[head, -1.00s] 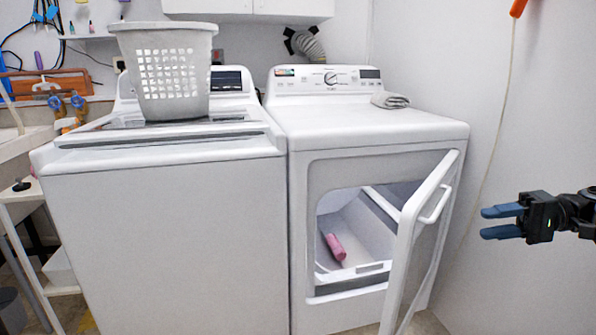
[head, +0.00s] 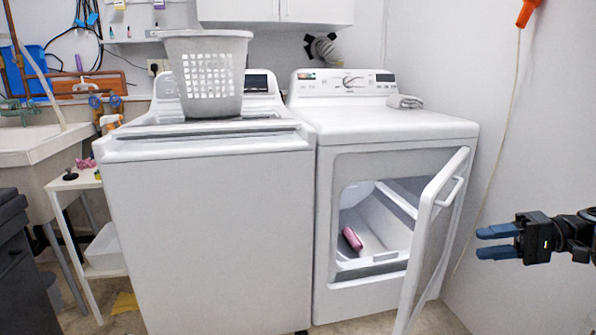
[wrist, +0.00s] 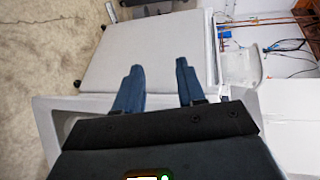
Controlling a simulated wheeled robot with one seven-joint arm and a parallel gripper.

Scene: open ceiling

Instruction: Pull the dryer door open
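The white dryer (head: 395,135) stands at the right in the head view. Its door (head: 432,235) is hinged at the right and stands wide open, swung out toward me. The door's handle (head: 450,192) is on its face, free of my gripper. A pink item (head: 352,239) lies inside the dryer opening. My gripper (head: 497,242) is right of the door, apart from it, with its blue fingers spread and nothing between them. In the wrist view, my gripper (wrist: 158,85) also shows two separated fingers, with a white appliance beyond.
A white washer (head: 210,230) stands left of the dryer with a grey laundry basket (head: 208,75) on top. A folded grey cloth (head: 405,102) lies on the dryer. A white side table (head: 75,182) and a sink (head: 38,148) are at the left. A wall is close at the right.

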